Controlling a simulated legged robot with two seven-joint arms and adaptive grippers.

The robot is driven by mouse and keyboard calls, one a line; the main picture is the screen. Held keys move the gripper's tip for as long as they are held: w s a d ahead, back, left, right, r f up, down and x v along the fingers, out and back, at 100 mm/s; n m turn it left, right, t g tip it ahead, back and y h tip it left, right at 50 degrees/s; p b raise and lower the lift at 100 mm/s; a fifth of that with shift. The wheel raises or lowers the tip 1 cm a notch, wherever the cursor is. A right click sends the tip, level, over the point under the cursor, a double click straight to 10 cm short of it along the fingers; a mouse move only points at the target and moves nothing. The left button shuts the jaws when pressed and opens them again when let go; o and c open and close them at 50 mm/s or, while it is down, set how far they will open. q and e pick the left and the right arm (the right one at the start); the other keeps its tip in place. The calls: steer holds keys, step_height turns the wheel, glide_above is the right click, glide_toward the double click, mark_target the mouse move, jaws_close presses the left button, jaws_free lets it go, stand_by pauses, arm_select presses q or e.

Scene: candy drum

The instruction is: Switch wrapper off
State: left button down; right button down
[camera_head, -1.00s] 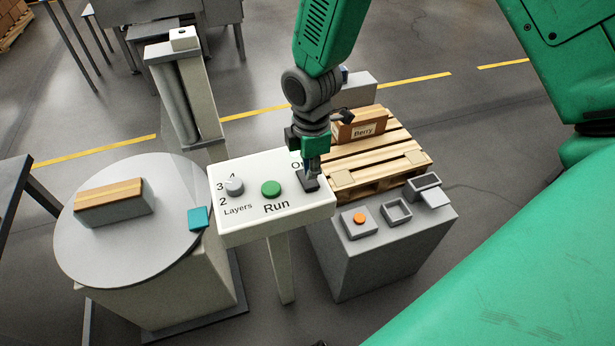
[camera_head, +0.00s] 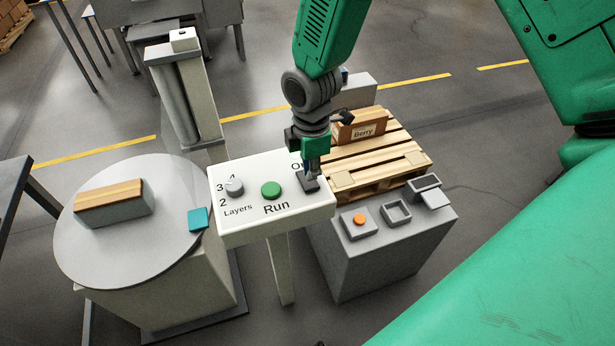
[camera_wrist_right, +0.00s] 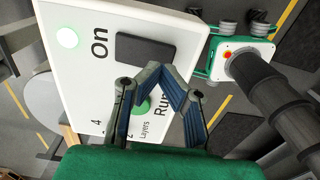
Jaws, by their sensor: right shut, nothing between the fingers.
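The white control panel (camera_head: 240,220) stands on a post in the head view, with a grey layers knob (camera_head: 234,187) and a green Run button (camera_head: 271,189). A dark rocker switch (camera_head: 308,184) is at its right end; it shows more clearly in the wrist view (camera_wrist_right: 143,49) beside the word On. A round lamp (camera_wrist_right: 67,38) past that word glows pale green. My right gripper (camera_head: 312,170) is shut and empty over the switch; in the wrist view its fingertips (camera_wrist_right: 160,70) meet near the switch's edge. I cannot tell whether they touch it. My left gripper is not in view.
A turntable (camera_head: 90,245) left of the panel carries a wood-topped grey block (camera_head: 112,205). A grey pedestal (camera_head: 375,265) with an orange button (camera_head: 359,219) stands right. Behind it is a wooden pallet (camera_head: 400,140) with a Berry box (camera_head: 358,129). A wrapper column (camera_head: 197,95) stands behind.

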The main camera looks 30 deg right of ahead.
mark_target(310, 184)
steer(key=shift+f+b, duration=0.7)
steer(key=shift+f, duration=0.75)
stand_by(0.7)
step_height(310, 184, up, 7)
steer(key=p, duration=0.7)
steer(key=shift+r, duration=0.1)
stand_by(0.3)
